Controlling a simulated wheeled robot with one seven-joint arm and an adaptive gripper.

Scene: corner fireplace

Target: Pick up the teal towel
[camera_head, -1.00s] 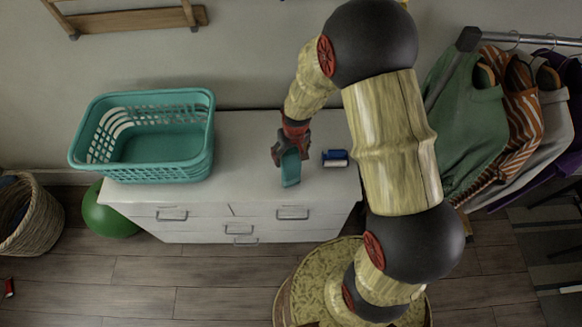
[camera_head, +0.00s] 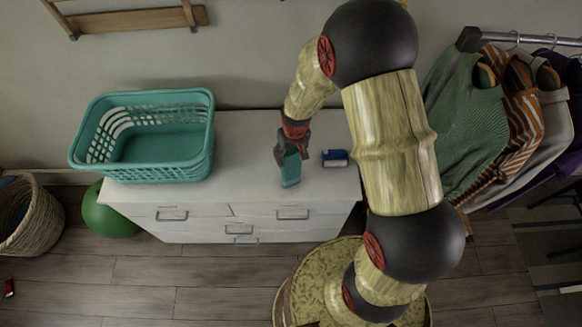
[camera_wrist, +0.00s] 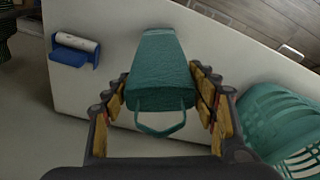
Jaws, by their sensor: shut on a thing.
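The teal towel (camera_head: 290,168) is folded into a narrow block with a loop at one end. It also shows in the wrist view (camera_wrist: 160,75), between the fingers, with the loop toward the camera. My gripper (camera_head: 288,152) is over the white dresser top and is shut on the towel; it also shows in the wrist view (camera_wrist: 165,100) with a finger on each side of the towel. I cannot tell whether the towel's far end touches the dresser top.
The white dresser (camera_head: 245,130) carries a teal laundry basket (camera_head: 190,165) on the left and a blue and white item (camera_head: 335,158) right of my gripper. Clothes (camera_head: 470,120) hang at the right. A green ball (camera_head: 110,215) and wicker basket (camera_head: 30,225) stand on the floor.

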